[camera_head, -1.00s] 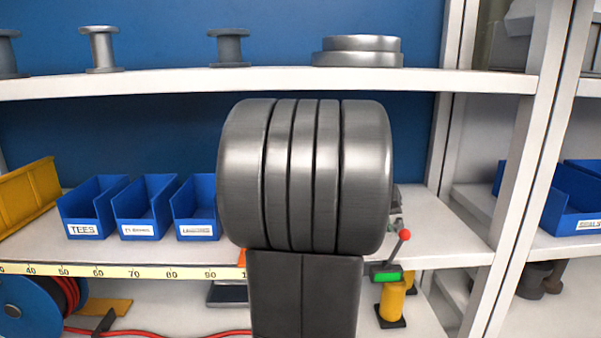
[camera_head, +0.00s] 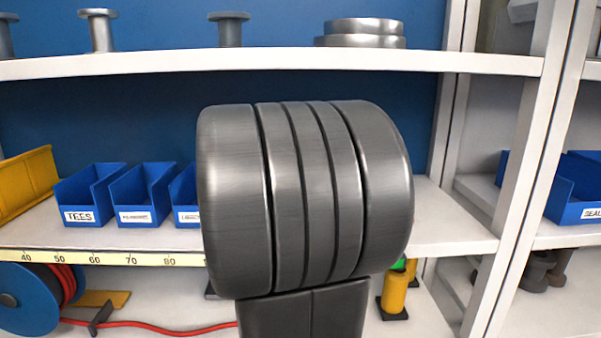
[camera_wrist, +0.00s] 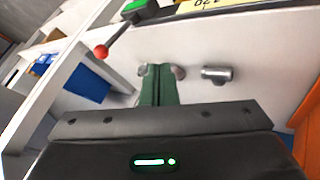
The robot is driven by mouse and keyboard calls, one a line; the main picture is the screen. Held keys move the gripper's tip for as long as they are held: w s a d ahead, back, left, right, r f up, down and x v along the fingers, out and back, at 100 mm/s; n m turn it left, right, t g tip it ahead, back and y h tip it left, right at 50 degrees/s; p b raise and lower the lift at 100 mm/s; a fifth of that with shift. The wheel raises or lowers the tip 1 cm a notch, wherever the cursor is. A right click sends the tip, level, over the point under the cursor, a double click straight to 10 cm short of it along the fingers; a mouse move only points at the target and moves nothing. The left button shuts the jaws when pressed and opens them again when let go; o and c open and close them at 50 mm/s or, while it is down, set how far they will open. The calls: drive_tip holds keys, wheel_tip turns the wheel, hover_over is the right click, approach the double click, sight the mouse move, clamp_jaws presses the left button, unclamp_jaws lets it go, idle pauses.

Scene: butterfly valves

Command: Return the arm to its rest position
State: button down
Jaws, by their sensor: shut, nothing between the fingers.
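My arm's rounded grey link fills the middle of the head view, with a dark link below it. My gripper does not show in the head view. In the wrist view the dark gripper body crosses the bottom with a green light on it. My gripper (camera_wrist: 159,70) points away from the camera, its two greenish fingers side by side with no gap, shut and empty. Grey metal shows just beyond both sides of the fingertips; I cannot tell whether they touch it.
Blue bins (camera_head: 143,195) and a yellow bin (camera_head: 25,185) stand on the middle shelf. A hose reel (camera_head: 28,300) and a yellow post (camera_head: 394,293) are below. A red-knobbed lever (camera_wrist: 101,52) and a grey cylinder (camera_wrist: 216,73) show in the wrist view. A white upright (camera_head: 525,180) stands right.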

drive_tip(key=shift+v, duration=1.9)
